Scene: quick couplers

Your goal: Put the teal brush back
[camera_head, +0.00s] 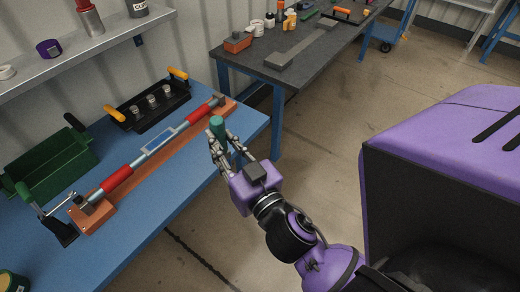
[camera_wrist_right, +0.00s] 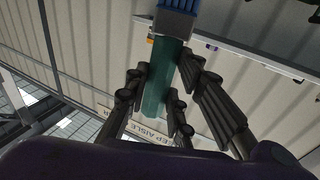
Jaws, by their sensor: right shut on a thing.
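The teal brush (camera_head: 217,126) is held by my right gripper (camera_head: 219,143), just off the right edge of the blue bench top in the head view. Its teal handle (camera_wrist_right: 161,78) lies between the dark fingers (camera_wrist_right: 163,92) in the right wrist view. A blue end of the brush shows at the top of that view, partly cut off. In the head view only a short teal length stands above the fingers; the rest is hidden. The right gripper is shut on the handle. My left gripper is not in view.
The blue bench (camera_head: 150,250) carries an orange fixture (camera_head: 170,159) with a red-and-silver rod, a black tray (camera_head: 150,108) with yellow handles and a green bin (camera_head: 52,163). A shelf (camera_head: 90,44) hangs above. A dark table (camera_head: 300,80) stands behind. The floor between is clear.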

